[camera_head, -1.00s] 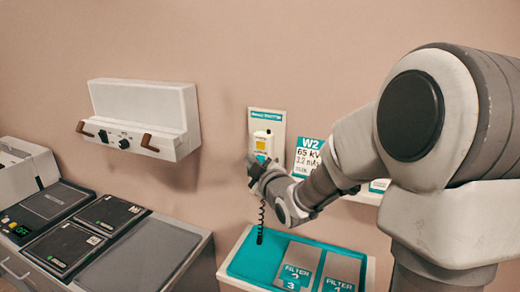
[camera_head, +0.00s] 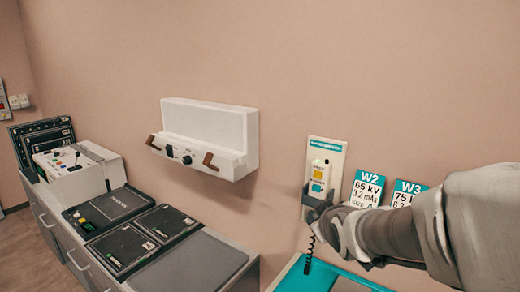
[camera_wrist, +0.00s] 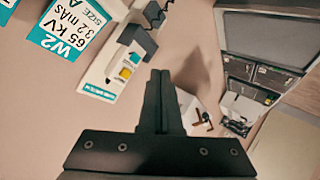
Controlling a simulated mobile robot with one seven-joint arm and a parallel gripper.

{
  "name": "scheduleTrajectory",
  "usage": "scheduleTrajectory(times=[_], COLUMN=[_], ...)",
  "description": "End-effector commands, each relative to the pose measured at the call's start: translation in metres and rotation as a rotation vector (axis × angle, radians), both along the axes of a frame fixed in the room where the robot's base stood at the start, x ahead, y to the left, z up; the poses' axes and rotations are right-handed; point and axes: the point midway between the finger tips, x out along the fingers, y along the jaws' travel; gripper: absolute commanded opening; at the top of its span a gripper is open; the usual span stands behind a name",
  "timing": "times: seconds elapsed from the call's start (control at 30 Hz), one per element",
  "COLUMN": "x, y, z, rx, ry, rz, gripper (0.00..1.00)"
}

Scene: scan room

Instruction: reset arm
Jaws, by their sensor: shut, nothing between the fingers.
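My gripper shows in the wrist view (camera_wrist: 157,100) with its two black fingers pressed together and nothing between them. In the head view my arm comes in from the right, and my gripper (camera_head: 316,203) is in front of the wall near a yellow and white hand switch (camera_head: 319,172). The switch hangs on a white wall plate with a teal label and has a coiled black cord (camera_head: 310,252). In the wrist view the switch (camera_wrist: 127,65) is just left of my fingers. I cannot tell from the head view how far my gripper is from it.
W2 (camera_head: 367,188) and W3 (camera_head: 408,192) cards are on the wall right of the switch. A white wall unit with brown handles (camera_head: 207,135) is left. Below it, a grey counter (camera_head: 190,275) carries dark panels (camera_head: 122,247) and a control console (camera_head: 80,170). A teal tray (camera_head: 312,280) is below my arm.

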Motion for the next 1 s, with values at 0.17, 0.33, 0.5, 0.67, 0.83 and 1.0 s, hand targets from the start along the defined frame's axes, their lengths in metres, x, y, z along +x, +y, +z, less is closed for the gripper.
scheduleTrajectory(times=[0.17, 0.33, 0.5, 0.67, 0.83, 1.0], x=[-0.07, -0.137, -0.195, -0.228, -0.238, -0.238], y=[0.004, 0.006, 0.005, 0.004, 0.004, 0.004], z=[0.003, -0.003, -0.008, -0.011, -0.012, -0.012], rx=[0.186, 0.309, 0.366, 0.394, 0.401, 0.4], ry=[0.178, 0.334, 0.453, 0.523, 0.545, 0.545], rz=[-0.151, -0.26, -0.334, -0.374, -0.386, -0.386], gripper=[0.0, 0.0, 0.0, 0.0, 0.0, 0.0])
